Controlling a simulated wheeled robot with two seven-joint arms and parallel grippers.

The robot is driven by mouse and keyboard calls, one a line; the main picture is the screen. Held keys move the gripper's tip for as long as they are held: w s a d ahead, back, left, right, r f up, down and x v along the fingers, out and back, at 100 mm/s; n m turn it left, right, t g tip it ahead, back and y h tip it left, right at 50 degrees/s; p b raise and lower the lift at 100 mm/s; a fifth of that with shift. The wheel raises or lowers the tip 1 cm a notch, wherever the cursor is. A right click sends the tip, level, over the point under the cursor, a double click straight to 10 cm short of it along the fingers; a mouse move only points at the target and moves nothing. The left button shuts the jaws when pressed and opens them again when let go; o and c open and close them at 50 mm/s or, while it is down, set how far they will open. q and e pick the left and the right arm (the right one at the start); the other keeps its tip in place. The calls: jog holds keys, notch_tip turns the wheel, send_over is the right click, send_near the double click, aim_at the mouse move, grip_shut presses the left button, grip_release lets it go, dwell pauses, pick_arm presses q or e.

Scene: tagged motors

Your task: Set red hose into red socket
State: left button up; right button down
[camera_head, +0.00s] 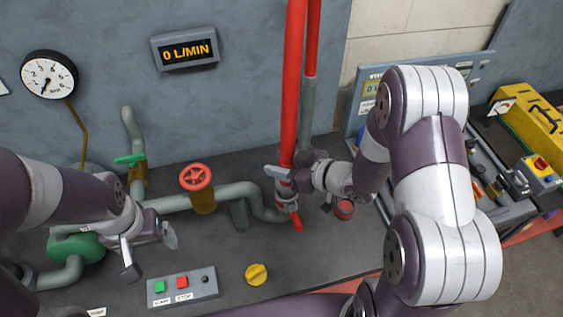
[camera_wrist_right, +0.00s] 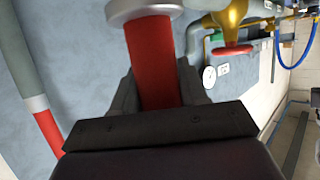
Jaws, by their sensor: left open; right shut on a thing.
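The red hose (camera_head: 293,80) comes down from the top of the head view, upright, to my right gripper (camera_head: 287,176). The gripper is shut on it. In the right wrist view the red hose (camera_wrist_right: 152,65) lies between both fingers, with a pale ring at its end. Just below the gripper is a grey metal fitting (camera_head: 286,198) with a red handle-like piece (camera_head: 297,223). My fingers partly hide where hose and fitting come together, so I cannot tell whether the hose is seated. My left gripper (camera_head: 151,252) is open and empty above the bench at left.
A red handwheel valve (camera_head: 196,178) and grey pipes stand between the grippers. A second red-and-grey pipe (camera_head: 308,105) runs close behind the hose. A small red part (camera_head: 344,210) sits right of the fitting. A button box (camera_head: 183,288) and yellow knob (camera_head: 256,274) are in front.

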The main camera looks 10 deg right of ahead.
jog(key=shift+f+b, duration=1.2)
jog(key=shift+f, duration=0.35)
jog(key=c, duration=0.5)
grip_release()
